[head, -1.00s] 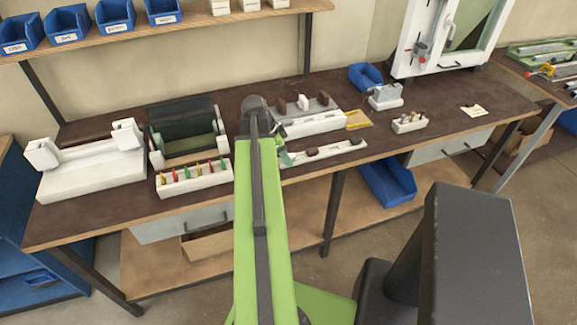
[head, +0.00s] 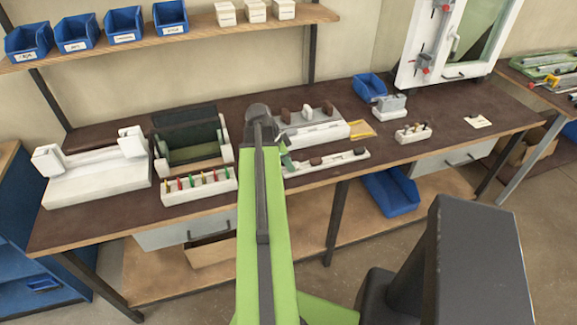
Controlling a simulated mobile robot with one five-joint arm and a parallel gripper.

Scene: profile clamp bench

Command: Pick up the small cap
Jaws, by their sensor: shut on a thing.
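My gripper (head: 286,158) is at the left end of a low white rail (head: 340,160), just past my green arm, which hides most of it. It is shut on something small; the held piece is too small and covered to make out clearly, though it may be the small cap. Dark brown caps sit on the rail, one near its middle (head: 315,161) and one toward its right end (head: 360,150).
A white clamp fixture (head: 95,180), a dark green-lidded box (head: 187,135) and a rack of coloured pegs (head: 200,188) stand left on the brown bench. A blue bin (head: 369,87), a grey block (head: 391,104) and a small peg holder (head: 413,134) stand right. The far right bench top is mostly clear.

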